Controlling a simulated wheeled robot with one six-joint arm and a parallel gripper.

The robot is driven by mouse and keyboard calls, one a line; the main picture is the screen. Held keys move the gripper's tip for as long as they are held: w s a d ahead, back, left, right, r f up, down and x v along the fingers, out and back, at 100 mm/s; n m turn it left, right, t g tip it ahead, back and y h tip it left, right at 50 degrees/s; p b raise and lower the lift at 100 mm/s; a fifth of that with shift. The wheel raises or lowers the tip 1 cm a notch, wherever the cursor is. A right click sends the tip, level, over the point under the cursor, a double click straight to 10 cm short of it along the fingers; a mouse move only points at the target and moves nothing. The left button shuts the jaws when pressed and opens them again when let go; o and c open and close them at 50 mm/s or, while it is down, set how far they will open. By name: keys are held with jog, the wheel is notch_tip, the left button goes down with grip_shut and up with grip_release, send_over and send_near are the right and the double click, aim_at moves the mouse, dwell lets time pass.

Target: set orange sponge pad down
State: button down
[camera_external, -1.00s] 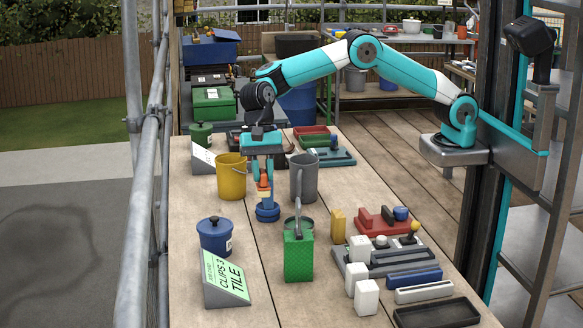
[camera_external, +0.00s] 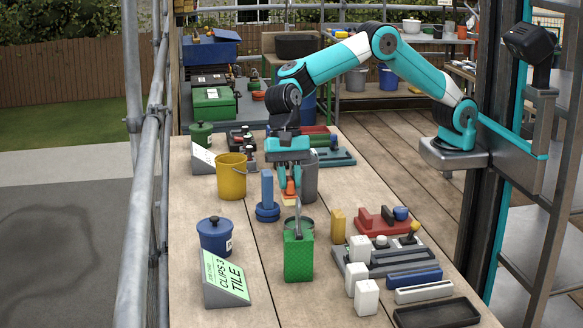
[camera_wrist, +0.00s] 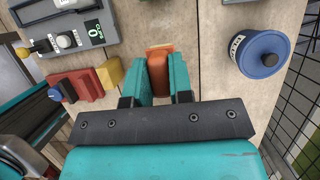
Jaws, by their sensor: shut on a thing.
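My gripper (camera_external: 289,190) is shut on the orange sponge pad (camera_external: 290,186), which hangs between the teal fingers with a paler block face below it. In the wrist view the orange sponge pad (camera_wrist: 160,66) shows between both fingertips. The pad is just right of the blue upright stand (camera_external: 267,188) and behind the green can (camera_external: 298,255). The can's handle partly covers the view of its lower edge, so I cannot tell how far it is above the table.
A yellow bucket (camera_external: 231,180) stands left, a grey jug (camera_external: 310,183) behind the gripper. White blocks and a grey tray are front right. Bare wood lies between pot and green can.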

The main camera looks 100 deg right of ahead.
notch_tip(320, 180, down, 13)
jog(key=shift+f, duration=0.15)
jog(key=shift+f, duration=0.2)
jog(key=c, duration=1)
grip_release()
jog(key=shift+r, duration=0.1)
